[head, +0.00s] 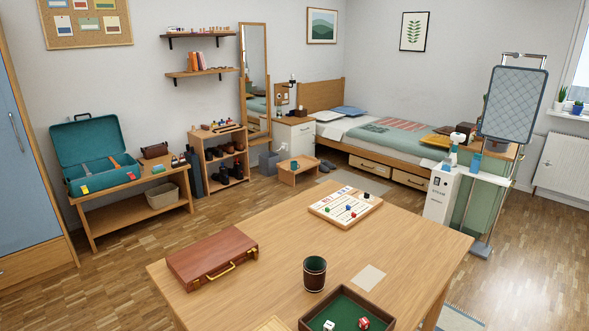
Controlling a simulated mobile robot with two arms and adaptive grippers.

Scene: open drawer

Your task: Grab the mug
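A small teal mug (294,165) stands upright on a low wooden stool (300,176) beside the white bedside cabinet, in the middle distance. A blue-teal cup-like object (476,162) stands on the white surface at the right; it is too small to tell whether it is a mug. A dark green and brown cup (314,273) without a visible handle stands upright on the near wooden table, beside the dice tray. Neither of my grippers shows in the head view.
The near table (220,310) fills the foreground. It holds a brown briefcase (212,259), a game board (345,205) and a dice tray (306,322). A shoe shelf (218,158) and the bed (380,140) stand behind. Wooden floor (240,207) lies open between table and stool.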

